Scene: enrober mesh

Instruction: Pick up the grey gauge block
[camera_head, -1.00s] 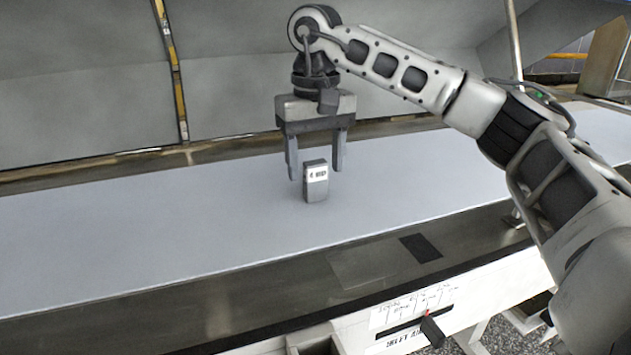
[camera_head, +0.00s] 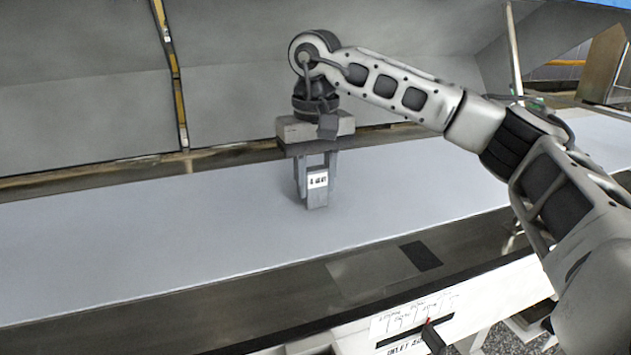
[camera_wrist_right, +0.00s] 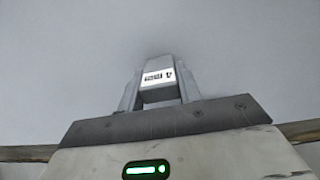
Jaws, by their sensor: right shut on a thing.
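The grey gauge block (camera_head: 317,196) stands upright on the pale belt (camera_head: 130,246), with a white printed label near its top. It also shows in the right wrist view (camera_wrist_right: 157,67), between the two fingers. My right gripper (camera_head: 316,186) points down from above and is shut on the block, one finger on each side. In the right wrist view the gripper (camera_wrist_right: 158,92) has its fingers against the block's sides. The block's underside is hidden, so I cannot tell whether it touches the belt. My left gripper is not in view.
A grey metal wall (camera_head: 90,85) rises behind the belt. A dark front rail (camera_head: 200,305) runs along the near edge, with a black patch (camera_head: 421,255) on it. A white panel with a slider (camera_head: 433,338) sits below. The belt around the block is clear.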

